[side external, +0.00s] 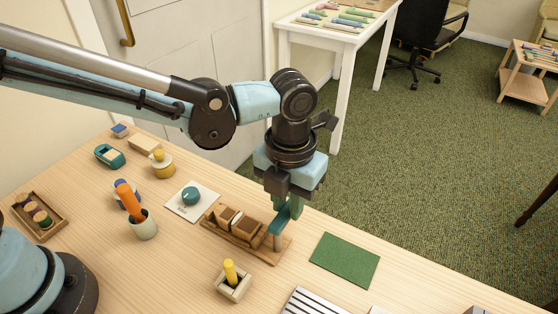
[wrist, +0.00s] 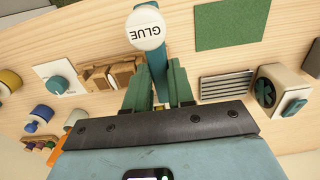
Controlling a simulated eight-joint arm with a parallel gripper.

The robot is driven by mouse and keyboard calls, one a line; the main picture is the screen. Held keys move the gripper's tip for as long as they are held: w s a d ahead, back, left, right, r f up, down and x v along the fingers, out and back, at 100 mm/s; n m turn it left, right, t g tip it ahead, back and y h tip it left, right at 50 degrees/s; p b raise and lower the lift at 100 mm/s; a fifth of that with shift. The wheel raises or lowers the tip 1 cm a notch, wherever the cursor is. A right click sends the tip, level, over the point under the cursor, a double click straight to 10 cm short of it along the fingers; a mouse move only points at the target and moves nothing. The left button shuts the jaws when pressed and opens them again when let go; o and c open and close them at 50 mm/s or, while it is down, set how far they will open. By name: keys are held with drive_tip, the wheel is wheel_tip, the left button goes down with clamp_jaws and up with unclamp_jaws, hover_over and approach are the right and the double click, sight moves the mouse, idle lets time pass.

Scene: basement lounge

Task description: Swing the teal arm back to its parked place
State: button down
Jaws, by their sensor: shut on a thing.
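The teal arm (wrist: 153,60) runs away between my fingers in the wrist view. My gripper (side external: 291,208), also in the wrist view (wrist: 158,80), is shut on the teal arm. A white round top marked GLUE (wrist: 145,29) covers part of the arm in the wrist view. Where the arm pivots and any marked parked place are unclear.
Wooden blocks (side external: 229,218) sit on the stand left of the grip. A green mat (side external: 344,261) lies flat to the right. A slatted grille (side external: 308,303), a holder with a yellow peg (side external: 231,286) and a cup with an orange stick (side external: 144,226) stand nearby.

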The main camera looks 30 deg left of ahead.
sight(288, 208)
drive_tip(key=c, duration=1)
unclamp_jaws()
drive_tip(key=shift+o, duration=0.2)
wheel_tip(288, 208, up, 12)
drive_tip(key=s+a+f+m+t, duration=0.2)
drive_tip(key=a+f+m+t, duration=0.1)
drive_tip(key=a+m, duration=1)
drive_tip(key=s+a+f+m+t, duration=0.2)
drive_tip(key=a+m+t, duration=0.2)
drive_tip(key=a+m, duration=0.9)
drive_tip(key=m, duration=0.9)
drive_tip(key=shift+f+m, duration=0.4)
